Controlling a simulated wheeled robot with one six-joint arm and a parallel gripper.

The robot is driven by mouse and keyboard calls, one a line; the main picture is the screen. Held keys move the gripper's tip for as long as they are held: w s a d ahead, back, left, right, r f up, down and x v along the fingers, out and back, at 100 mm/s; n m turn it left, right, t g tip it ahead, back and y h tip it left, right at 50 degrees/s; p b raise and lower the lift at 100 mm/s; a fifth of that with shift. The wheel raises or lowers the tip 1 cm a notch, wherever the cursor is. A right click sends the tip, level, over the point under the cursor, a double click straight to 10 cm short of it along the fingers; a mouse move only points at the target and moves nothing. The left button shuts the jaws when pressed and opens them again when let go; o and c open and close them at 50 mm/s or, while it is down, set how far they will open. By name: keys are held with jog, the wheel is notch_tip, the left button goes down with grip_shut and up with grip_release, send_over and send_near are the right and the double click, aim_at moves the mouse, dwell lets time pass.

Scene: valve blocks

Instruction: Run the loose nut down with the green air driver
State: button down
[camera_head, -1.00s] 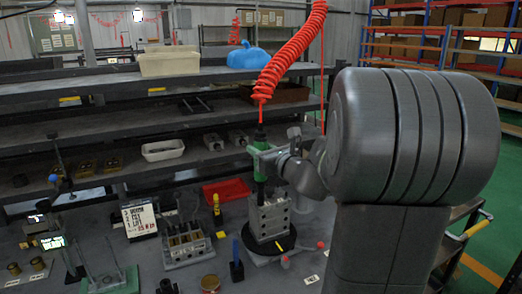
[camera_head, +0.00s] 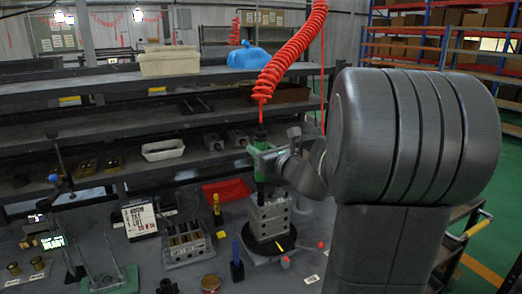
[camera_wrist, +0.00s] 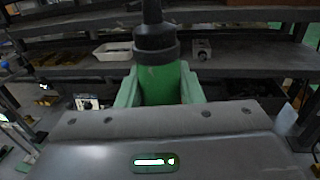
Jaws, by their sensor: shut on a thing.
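The green air driver (camera_head: 260,160) hangs upright from a coiled red hose. My gripper (camera_head: 268,160) is shut on its green body. In the wrist view the green air driver (camera_wrist: 163,84) stands between the jaws, with its black top collar above them. The driver's dark lower end is down at the top of the grey valve block (camera_head: 269,222), which stands on a round black turntable (camera_head: 262,247). The loose nut is not visible; the driver's lower end and the block hide where it would be.
Left of the block are a rack with brass-coloured cylinders (camera_head: 187,243), a yellow bottle (camera_head: 217,210) and a lettered sign (camera_head: 139,218). A red tray (camera_head: 226,191) lies behind. A blue-handled tool (camera_head: 236,260) stands in front. Shelves (camera_head: 120,130) cross the back.

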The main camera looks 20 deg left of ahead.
dwell(0.4)
jog(key=shift+r+p, duration=3.6)
jog(key=shift+r, duration=0.75)
jog(key=shift+f, duration=0.1)
